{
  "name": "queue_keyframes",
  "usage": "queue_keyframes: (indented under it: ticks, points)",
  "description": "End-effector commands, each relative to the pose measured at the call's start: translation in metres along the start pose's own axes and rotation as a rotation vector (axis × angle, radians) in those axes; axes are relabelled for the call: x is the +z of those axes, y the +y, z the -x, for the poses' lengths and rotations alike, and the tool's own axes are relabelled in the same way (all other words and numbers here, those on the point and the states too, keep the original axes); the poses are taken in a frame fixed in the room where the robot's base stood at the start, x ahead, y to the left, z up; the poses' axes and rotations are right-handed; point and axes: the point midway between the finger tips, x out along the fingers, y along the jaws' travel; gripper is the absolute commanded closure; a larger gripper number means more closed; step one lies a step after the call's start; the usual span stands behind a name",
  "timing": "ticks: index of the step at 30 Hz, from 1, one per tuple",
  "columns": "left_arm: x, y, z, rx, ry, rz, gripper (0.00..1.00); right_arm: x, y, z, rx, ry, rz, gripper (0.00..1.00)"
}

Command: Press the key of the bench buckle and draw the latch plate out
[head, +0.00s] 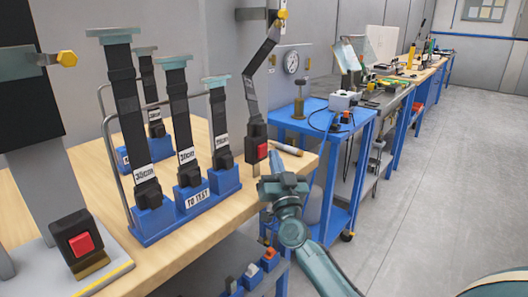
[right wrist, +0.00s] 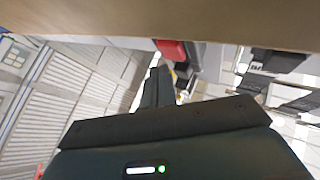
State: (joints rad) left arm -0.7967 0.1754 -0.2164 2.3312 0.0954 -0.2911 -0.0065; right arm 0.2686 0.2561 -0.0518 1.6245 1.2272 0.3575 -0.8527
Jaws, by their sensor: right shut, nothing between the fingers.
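A black buckle (head: 256,139) with a red key (head: 262,151) stands at the bench's right end, below a dark jointed strap. A larger black buckle (head: 72,237) with a red key (head: 81,244) sits on a pale plate at the front left, with a broad grey strip (head: 45,185) rising from it. I cannot tell which one is the bench buckle; no latch plate shows clearly. My right gripper (head: 283,184) is shut and empty by the bench's right edge, below the smaller buckle. Its dark fingers (right wrist: 157,87) point towards a red patch in the right wrist view. My left gripper is out of view.
A blue rack (head: 155,226) with several strapped buckles stands mid-bench (head: 105,190). A blue cart (head: 300,126) with a gauge (head: 291,62) behind it stands beyond my right gripper. The grey floor (head: 450,180) at right is clear.

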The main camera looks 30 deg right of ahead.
Motion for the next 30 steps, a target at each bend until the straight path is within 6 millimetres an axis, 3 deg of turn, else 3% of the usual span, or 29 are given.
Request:
queue_keyframes:
  ticks: [30]
  points:
    - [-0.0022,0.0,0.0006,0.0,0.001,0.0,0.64,0.0043,-0.0046,-0.0061,0.0,0.0,-0.001,1.0]
